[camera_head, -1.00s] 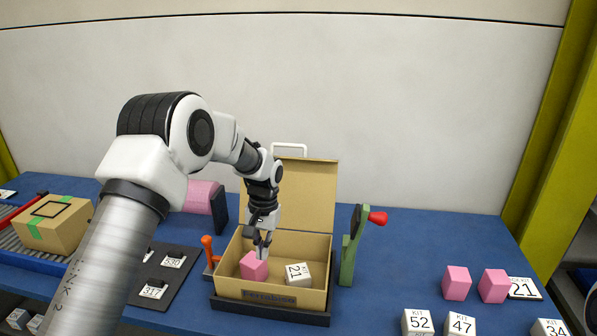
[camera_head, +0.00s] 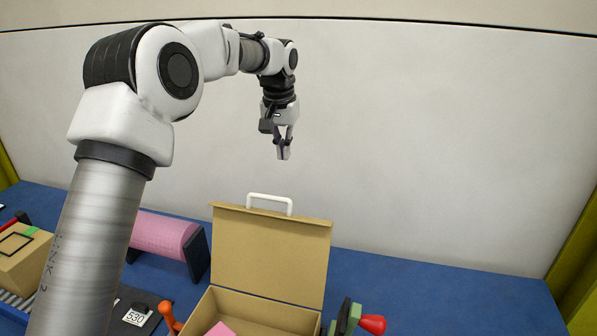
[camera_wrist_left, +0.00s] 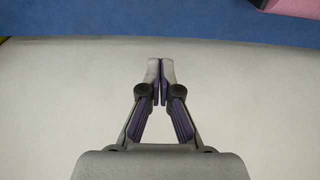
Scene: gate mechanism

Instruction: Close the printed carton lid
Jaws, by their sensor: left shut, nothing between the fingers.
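The carton's lid (camera_head: 270,255) stands open and upright at the back of the carton (camera_head: 262,312). It has a white handle (camera_head: 270,202) on its top edge. Only the rear part of the carton shows at the bottom of the head view, with part of a pink block (camera_head: 220,329) inside. My left gripper (camera_head: 284,153) hangs fingers down in the air, higher in the picture than the lid and apart from it. In the left wrist view its fingertips (camera_wrist_left: 160,66) meet, with nothing between them. My right gripper is out of view.
A pink roller (camera_head: 165,236) with a dark end plate stands left of the lid. A green post with a red knob (camera_head: 372,325) is right of the carton, and an orange lever (camera_head: 170,318) is left. A taped box (camera_head: 20,255) sits far left. The right rear table is clear.

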